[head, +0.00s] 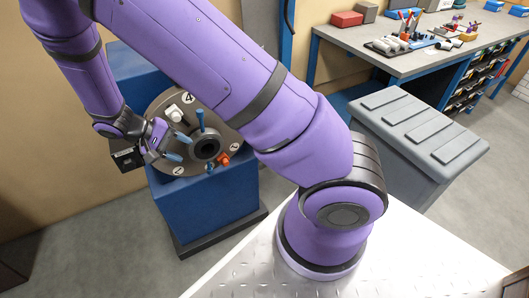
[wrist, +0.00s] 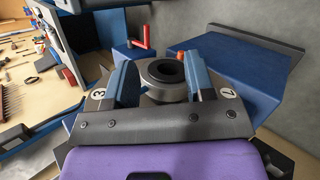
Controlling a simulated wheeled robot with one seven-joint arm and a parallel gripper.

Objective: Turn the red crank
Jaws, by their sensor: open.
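A red L-shaped handle (wrist: 142,44), which looks like the red crank, stands on a blue block beyond the fingers in the wrist view. I cannot make it out in the head view. A round grey disc (head: 163,104) with numbered labels is on the blue pedestal, with a dark ring hub (head: 205,147) in its middle. The hub also shows in the wrist view (wrist: 165,73). A small orange-red piece (head: 223,159) sits on the disc beside the hub. My gripper (head: 178,147) is open in front of the disc; its two blue fingers (wrist: 160,82) appear either side of the hub. Contact is unclear.
A white knob (head: 175,113) and a blue lever (head: 200,119) stick out of the disc. The blue pedestal (head: 215,208) has a dark base. A grey lidded bin (head: 420,135) and a workbench (head: 390,65) with tools stand to the right. Floor is clear at lower left.

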